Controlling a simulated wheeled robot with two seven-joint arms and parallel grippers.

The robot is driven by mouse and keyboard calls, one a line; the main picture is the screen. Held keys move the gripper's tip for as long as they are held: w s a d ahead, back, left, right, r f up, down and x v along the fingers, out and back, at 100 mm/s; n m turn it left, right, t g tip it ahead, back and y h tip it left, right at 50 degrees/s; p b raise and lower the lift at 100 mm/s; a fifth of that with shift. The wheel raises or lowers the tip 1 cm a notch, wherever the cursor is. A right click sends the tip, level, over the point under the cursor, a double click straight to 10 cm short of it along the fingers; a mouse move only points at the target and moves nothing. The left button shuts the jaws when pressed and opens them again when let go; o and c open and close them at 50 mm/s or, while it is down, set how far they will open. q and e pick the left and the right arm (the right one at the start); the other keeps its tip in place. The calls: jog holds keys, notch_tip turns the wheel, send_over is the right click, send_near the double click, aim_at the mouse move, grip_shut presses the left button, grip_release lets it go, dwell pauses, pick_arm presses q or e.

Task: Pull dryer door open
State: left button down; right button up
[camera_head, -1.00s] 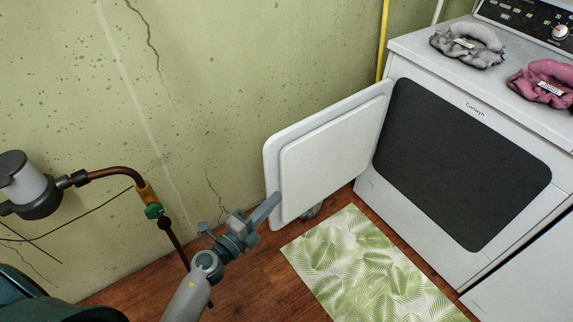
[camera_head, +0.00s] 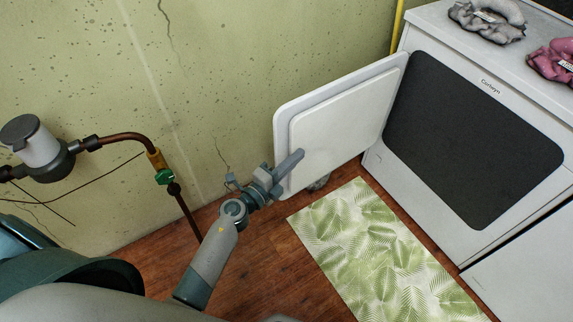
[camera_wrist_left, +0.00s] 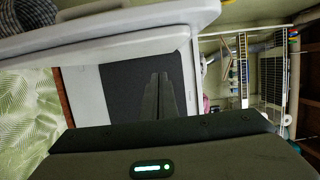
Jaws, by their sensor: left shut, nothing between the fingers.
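The white dryer (camera_head: 412,157) stands at the right with its dark opening (camera_head: 455,140) facing me. Its door (camera_head: 345,120) is swung wide open to the left, toward the green wall, with its inner face showing. My left gripper (camera_head: 298,160) is shut and empty, with its fingers in front of the door's lower outer edge; I cannot tell if they touch it. In the left wrist view the shut fingers (camera_wrist_left: 158,97) point toward the dryer opening (camera_wrist_left: 130,88), with the door (camera_wrist_left: 120,46) close beside them. My right gripper is not in view.
A leaf-pattern mat (camera_head: 375,245) lies on the wood floor before the dryer. Grey (camera_head: 487,20) and pink (camera_head: 553,62) ruffled items lie on top of the dryer. A pipe with a green valve (camera_head: 164,177) stands by the wall at left, near my arm.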

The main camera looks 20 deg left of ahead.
aim_at(296, 142)
pick_arm(q)
jog(key=shift+w+a, duration=0.3)
jog(key=shift+w, duration=0.7)
jog(key=shift+w+a, duration=0.3)
jog(key=shift+w, duration=0.7)
jog(key=shift+w+a, duration=0.3)
jog(key=shift+w, duration=0.7)
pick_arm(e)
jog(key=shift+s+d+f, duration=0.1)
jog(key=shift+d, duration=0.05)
